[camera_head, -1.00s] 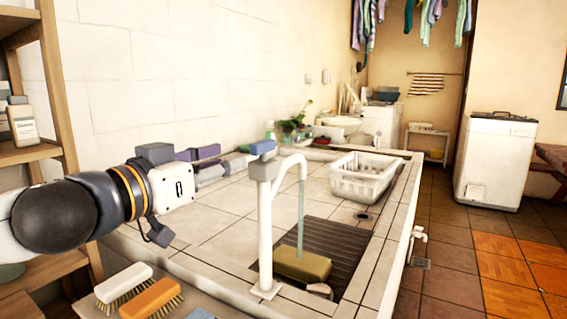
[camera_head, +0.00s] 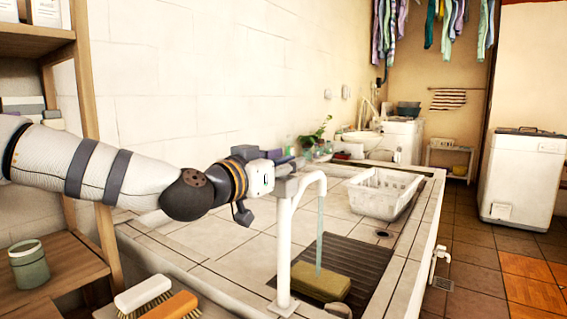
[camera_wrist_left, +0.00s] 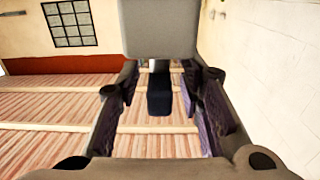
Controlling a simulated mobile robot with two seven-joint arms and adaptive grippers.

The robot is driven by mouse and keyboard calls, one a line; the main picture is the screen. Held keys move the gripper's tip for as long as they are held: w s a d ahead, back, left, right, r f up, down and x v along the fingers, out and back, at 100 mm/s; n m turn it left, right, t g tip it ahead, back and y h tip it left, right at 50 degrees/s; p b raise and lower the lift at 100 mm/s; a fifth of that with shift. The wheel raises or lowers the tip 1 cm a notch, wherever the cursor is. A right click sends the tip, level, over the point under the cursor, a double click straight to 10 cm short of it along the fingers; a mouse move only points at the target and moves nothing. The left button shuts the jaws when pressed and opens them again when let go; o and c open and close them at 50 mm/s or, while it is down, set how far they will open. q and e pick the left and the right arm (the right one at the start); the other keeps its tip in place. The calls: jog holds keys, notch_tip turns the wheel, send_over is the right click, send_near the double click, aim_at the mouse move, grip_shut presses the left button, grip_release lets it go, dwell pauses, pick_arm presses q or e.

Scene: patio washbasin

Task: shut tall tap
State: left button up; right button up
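The tall tap (camera_head: 284,250) is a white upright pipe with a curved spout, standing at the basin's near side. A thin stream of water (camera_head: 320,232) falls from its spout. My left gripper (camera_head: 289,164) is at the top of the tap and hides most of its handle. In the left wrist view a dark blue block, apparently the tap's handle (camera_wrist_left: 160,96), sits between two spread fingers, with gaps on both sides. Contact is not visible. My right gripper is not in view.
A yellow-green block (camera_head: 320,282) lies under the stream on a dark ribbed mat (camera_head: 358,262). A white basket (camera_head: 385,193) stands farther back on the tiled counter. Brushes (camera_head: 143,294) lie at the near left, beside a wooden shelf (camera_head: 93,150).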

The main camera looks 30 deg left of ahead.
pick_arm(q)
grip_shut()
